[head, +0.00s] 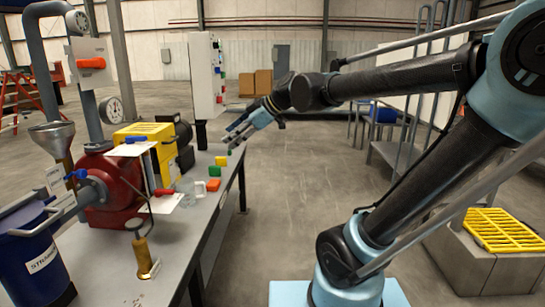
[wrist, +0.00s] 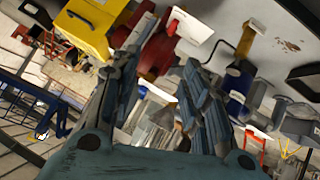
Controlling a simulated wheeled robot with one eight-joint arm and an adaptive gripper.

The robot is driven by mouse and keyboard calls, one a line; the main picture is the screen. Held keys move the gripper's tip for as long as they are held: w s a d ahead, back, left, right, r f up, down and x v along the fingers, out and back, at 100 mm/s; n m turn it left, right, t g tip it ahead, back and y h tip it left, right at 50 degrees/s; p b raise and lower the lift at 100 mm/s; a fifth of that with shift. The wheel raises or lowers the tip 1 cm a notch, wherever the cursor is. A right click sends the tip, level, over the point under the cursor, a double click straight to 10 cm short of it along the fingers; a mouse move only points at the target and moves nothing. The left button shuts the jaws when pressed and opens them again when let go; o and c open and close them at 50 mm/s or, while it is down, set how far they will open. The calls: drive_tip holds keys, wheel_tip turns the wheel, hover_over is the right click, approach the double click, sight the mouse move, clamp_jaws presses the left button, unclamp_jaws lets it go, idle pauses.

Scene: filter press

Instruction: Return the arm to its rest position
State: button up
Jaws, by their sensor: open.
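My arm reaches from its blue base at the lower right of the head view up and across to the left. My gripper (head: 236,132) is in the air at the right edge of the long grey table (head: 118,286), near its far end. Its fingers point left, towards the equipment. In the wrist view the two ribbed blue fingers (wrist: 160,105) are spread apart with nothing between them. The red pump (head: 112,190) and the yellow motor unit (head: 150,138) stand on the table and also show beyond the fingers in the wrist view.
A blue bucket (head: 35,260) stands front left, beside a brass object (head: 142,250). A yellow grate (head: 502,231) lies on a grey block at right. The floor (head: 290,180) between is clear.

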drive_tip(key=s+d+f+m+h, duration=0.3)
drive_tip(key=d+f+m, duration=0.3)
drive_tip(key=d+f, duration=0.2)
drive_tip(key=s+d+f+m+h, duration=0.3)
drive_tip(key=s+d+f+m, duration=0.3)
drive_tip(key=d, duration=0.7)
drive_tip(key=s+d+f+m+g+h, duration=0.1)
drive_tip(key=s+d+f+m+h, duration=0.2)
drive_tip(key=d+f, duration=0.7)
drive_tip(key=s+m, duration=0.2)
drive_tip(key=m, duration=0.2)
drive_tip(key=shift+s+d+f+h, duration=0.15)
drive_tip(key=shift+s+f+h, duration=0.1)
drive_tip(key=shift+h, duration=0.15)
drive_tip(key=shift+w, duration=0.1)
drive_tip(key=shift+w+f, duration=0.2)
drive_tip(key=shift+w, duration=0.2)
